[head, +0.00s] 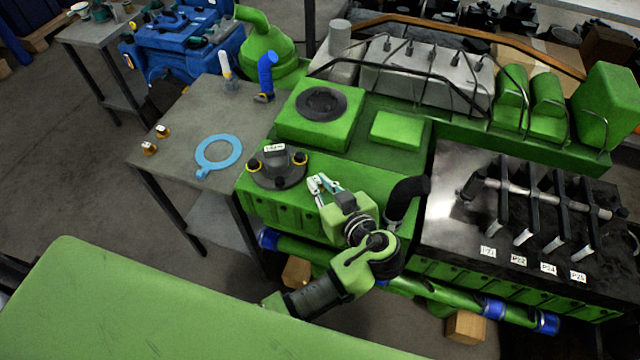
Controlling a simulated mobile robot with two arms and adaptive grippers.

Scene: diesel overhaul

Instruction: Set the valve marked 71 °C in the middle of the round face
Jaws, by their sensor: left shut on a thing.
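The round face (277,175) is a dark disc on the near left end of the green engine block, with brass-yellow pieces at its rim. A grey piece with a white label (274,148) stands at its back edge; the label is too small to read. Two small brass valves with white tags, a far one (162,131) and a near one (148,148), stand on the grey table; their markings are unreadable. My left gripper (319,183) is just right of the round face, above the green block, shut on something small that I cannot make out. My right gripper is out of view.
A light-blue ring (218,153) lies on the grey table (190,112). A black elbow pipe (405,194) rises right of my left gripper. A dark round cap (321,103) sits behind. Labelled black parts (503,215) stand on the black surface at right.

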